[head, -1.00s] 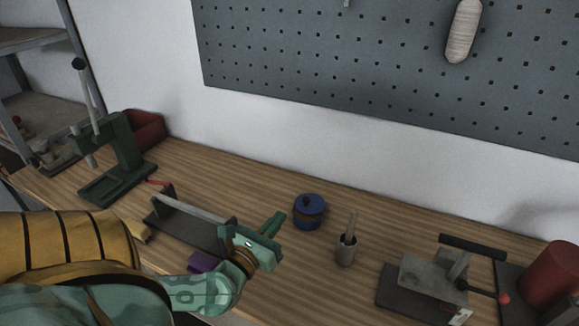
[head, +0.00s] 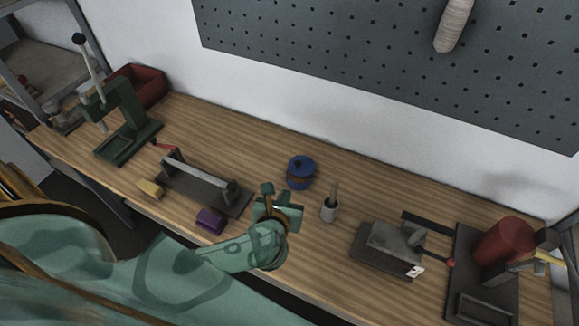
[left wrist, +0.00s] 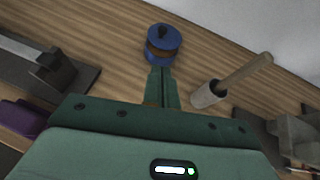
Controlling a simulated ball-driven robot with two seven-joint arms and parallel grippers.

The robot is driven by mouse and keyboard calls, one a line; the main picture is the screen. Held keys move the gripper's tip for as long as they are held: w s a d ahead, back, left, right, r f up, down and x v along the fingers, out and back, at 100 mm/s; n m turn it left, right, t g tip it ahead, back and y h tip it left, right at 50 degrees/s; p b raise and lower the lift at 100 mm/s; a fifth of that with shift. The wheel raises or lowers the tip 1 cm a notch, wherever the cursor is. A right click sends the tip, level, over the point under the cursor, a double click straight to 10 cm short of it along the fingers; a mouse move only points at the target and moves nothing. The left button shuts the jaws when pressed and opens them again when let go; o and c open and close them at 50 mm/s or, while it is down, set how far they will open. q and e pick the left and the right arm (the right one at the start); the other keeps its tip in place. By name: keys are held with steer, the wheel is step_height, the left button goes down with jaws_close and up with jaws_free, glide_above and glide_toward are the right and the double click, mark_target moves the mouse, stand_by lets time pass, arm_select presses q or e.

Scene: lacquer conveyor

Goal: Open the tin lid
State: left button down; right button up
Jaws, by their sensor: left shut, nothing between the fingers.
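The tin (head: 301,172) is small, round and blue with a brownish band. It stands upright on the bench, right of the middle of the head view. Its blue lid (head: 300,161) with a dark knob is on top. The tin also shows in the left wrist view (left wrist: 158,52), just beyond the fingertips. My left gripper (head: 267,188) is left of and nearer than the tin. In the left wrist view its fingers (left wrist: 161,78) are together, empty and pointing at the tin; I cannot tell if they touch it. My right gripper is not in view.
A grey cup with a wooden-handled tool (head: 330,210) stands close right of the tin. A grey clamp block (head: 390,245) and a red cylinder (head: 503,242) are further right. A metal rail fixture (head: 200,185) and purple block (head: 210,221) lie left. Bench behind the tin is clear.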

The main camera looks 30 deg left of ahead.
mark_target(297, 166)
arm_select(q)
steer(key=x, duration=0.4)
steer(key=b+x, duration=0.1)
steer(key=x, duration=0.3)
steer(key=r+x, duration=0.1)
steer(key=x, duration=0.4)
steer(key=shift+w, duration=0.3)
steer(key=shift+w+a, duration=0.1)
steer(key=shift+w, duration=0.3)
